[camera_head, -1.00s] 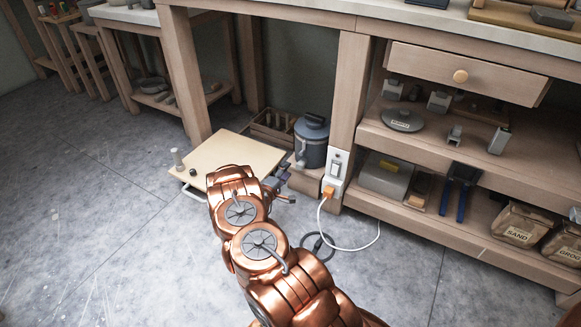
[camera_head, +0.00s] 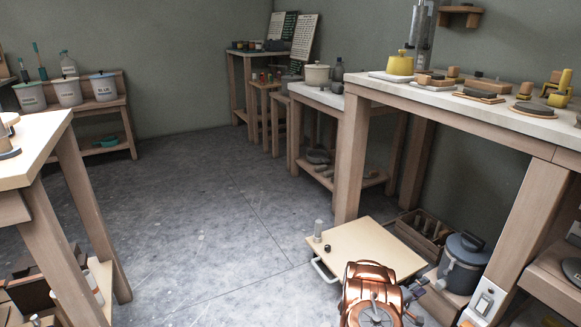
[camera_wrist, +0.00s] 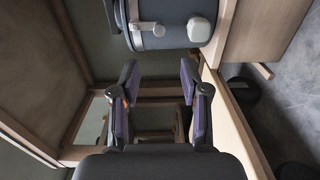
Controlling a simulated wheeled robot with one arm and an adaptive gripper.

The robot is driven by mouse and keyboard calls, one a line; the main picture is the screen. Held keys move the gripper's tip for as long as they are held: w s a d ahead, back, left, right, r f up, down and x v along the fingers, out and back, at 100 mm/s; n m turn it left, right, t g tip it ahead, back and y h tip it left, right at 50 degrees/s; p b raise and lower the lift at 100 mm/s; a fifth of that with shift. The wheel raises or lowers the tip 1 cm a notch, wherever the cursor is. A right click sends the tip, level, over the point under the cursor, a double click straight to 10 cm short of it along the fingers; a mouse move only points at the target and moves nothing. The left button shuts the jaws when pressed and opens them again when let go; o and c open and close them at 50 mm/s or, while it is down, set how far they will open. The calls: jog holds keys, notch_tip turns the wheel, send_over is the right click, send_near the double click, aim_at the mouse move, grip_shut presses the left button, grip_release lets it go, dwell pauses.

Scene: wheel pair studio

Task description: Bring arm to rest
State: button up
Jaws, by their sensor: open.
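My copper-coloured arm (camera_head: 369,285) reaches out at the bottom of the head view, low beside the workbench (camera_head: 349,160). My gripper (camera_wrist: 160,92) shows in the wrist view with its two purple-padded fingers apart and nothing between them. In the head view the gripper is mostly hidden by the arm. A blue-grey lidded canister (camera_head: 463,265) stands to the right of the arm; it also shows in the wrist view (camera_wrist: 180,30), just beyond the fingers.
Another table (camera_head: 40,140) stands at the left. The floor between is clear.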

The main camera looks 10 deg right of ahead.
jog(key=w+a+r+m+t+y+p, duration=0.2)
jog(key=w+a+r+t+y+p, duration=0.2)
jog(key=w+a+r+y+p, duration=0.9)
jog(key=s+a+r+n+y+p, duration=0.1)
jog(key=s+a+r+y+p, duration=0.15)
jog(key=a+r, duration=1)
jog(key=s+a+r+y+p, duration=0.15)
jog(key=a+r+p, duration=0.25)
jog(key=a+r, duration=0.9)
jog(key=s+a+r+g+y+p, duration=0.15)
jog(key=s+a+r+p, duration=0.25)
jog(key=s+r, duration=0.5)
jog(key=s+a+r+g+y+p, duration=0.1)
jog(key=s+a+r+g+p, duration=0.3)
jog(key=s+r, duration=0.45)
jog(key=s+d+r+m+g+p, duration=0.1)
jog(key=s+r+p, duration=0.3)
jog(key=s, duration=0.7)
jog(key=s+d+r+g+h+p, duration=0.1)
jog(key=s+d+r+g+p, duration=0.1)
jog(key=s+r, duration=0.4)
jog(key=s+d+r+m+g+h+p, duration=0.1)
jog(key=s+r+p, duration=0.4)
jog(key=s, duration=1.1)
jog(key=shift+d+r+m+g+p, duration=0.15)
jog(key=shift+d+m+g+p, duration=0.2)
jog(key=shift+d+g, duration=0.45)
